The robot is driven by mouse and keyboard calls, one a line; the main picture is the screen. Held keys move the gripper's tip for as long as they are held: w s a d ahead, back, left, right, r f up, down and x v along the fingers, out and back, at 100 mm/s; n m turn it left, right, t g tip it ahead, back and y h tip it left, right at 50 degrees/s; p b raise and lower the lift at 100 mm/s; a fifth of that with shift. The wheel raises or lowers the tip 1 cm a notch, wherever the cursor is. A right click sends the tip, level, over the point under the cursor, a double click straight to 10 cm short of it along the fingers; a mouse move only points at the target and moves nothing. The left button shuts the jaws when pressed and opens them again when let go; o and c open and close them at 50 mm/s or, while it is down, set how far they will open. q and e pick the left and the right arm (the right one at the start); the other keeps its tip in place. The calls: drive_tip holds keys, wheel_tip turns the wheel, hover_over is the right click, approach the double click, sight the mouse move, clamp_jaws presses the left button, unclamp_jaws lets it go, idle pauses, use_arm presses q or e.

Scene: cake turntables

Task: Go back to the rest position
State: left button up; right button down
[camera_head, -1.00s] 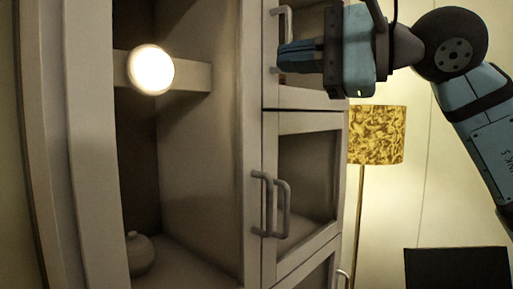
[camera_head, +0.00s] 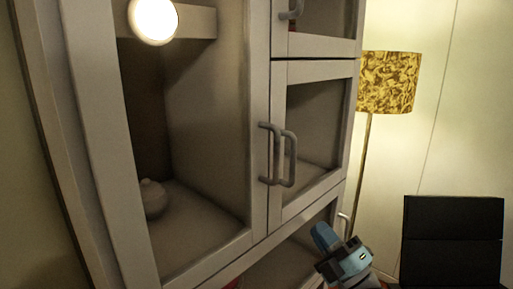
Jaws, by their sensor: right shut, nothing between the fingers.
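My right gripper (camera_head: 325,240) shows at the bottom, right of centre, with its blue and black body pointing up and to the left. Its fingers are shut with nothing between them. It is in front of the lower part of the cabinet (camera_head: 257,120), below the glass door handles (camera_head: 278,155). I cannot tell whether it touches the cabinet. The rest of my right arm is mostly below the picture. My left gripper is not in view.
A round pot (camera_head: 153,199) stands inside the left part of the cabinet, below a round lit lamp (camera_head: 153,20). A floor lamp with a yellow patterned shade (camera_head: 388,82) stands behind, right of the cabinet. A black chair or panel (camera_head: 452,240) is at the lower right.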

drive_tip(key=s+d+f+m+g+h, duration=0.1)
drive_tip(key=s+d+f+m+h, duration=0.15)
drive_tip(key=f+m, duration=0.4)
drive_tip(key=s+d+f+m+g+h+p, duration=0.1)
drive_tip(key=s+f+m+h, duration=0.25)
drive_tip(key=f, duration=0.55)
drive_tip(key=s+d+f+m+g+h, duration=0.1)
drive_tip(key=s+f+m+h, duration=0.3)
drive_tip(key=f, duration=0.4)
drive_tip(key=s+d+f+m+g+h, duration=0.1)
drive_tip(key=s+f+m+g, duration=0.4)
drive_tip(key=s+f, duration=0.9)
drive_tip(key=shift+d+m+p, duration=0.4)
drive_tip(key=shift+m+p, duration=0.05)
drive_tip(key=shift+m, duration=0.55)
drive_tip(key=shift+s, duration=0.1)
